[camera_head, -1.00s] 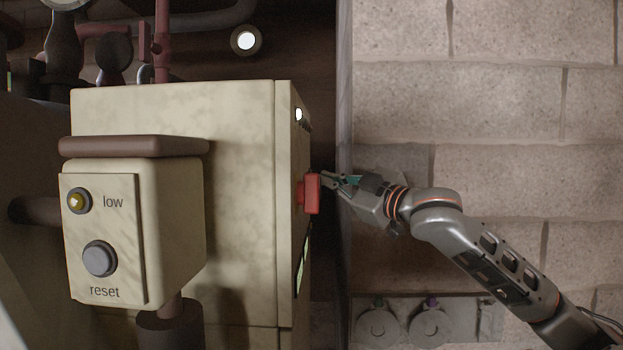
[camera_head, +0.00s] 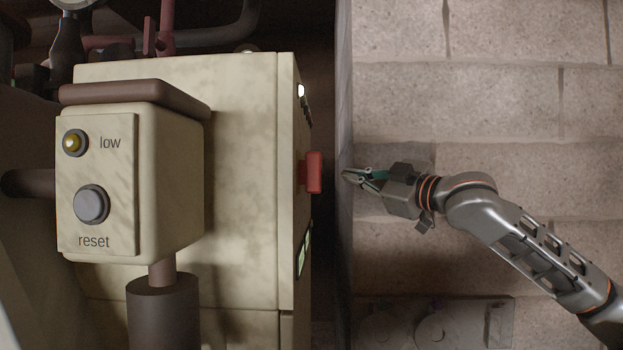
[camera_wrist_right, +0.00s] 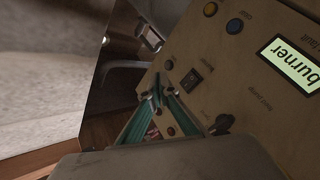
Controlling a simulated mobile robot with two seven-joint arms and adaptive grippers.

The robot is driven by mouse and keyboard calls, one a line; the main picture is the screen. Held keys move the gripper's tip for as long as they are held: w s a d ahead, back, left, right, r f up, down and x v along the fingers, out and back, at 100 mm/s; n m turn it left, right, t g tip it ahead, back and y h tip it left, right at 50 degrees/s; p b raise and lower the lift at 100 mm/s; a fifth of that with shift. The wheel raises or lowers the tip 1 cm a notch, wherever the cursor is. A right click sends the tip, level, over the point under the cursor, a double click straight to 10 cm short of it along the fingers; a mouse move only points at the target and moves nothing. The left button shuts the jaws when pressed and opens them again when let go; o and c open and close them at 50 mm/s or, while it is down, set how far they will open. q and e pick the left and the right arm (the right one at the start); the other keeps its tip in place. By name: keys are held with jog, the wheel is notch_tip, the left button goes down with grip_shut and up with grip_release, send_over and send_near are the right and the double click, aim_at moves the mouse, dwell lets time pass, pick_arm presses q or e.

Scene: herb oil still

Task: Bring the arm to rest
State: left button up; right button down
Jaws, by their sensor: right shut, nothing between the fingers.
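My right gripper (camera_head: 347,176) is shut and empty, to the right of the cream cabinet (camera_head: 240,130) in the head view. A visible gap lies between its fingertips and the red block-shaped part (camera_head: 314,172) on the cabinet's right side. In the right wrist view the teal fingers of the same gripper (camera_wrist_right: 155,93) come together in front of a control panel (camera_wrist_right: 255,125). My right arm reaches in from the lower right. My left gripper is not in view.
A box with a yellow "low" lamp (camera_head: 75,142) and a grey "reset" button (camera_head: 92,205) stands at the left. The panel carries a lit "burner" display (camera_wrist_right: 290,62), a black switch (camera_wrist_right: 191,80) and a knob (camera_wrist_right: 221,124). A block wall (camera_head: 480,110) fills the right.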

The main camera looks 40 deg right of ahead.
dwell(0.3)
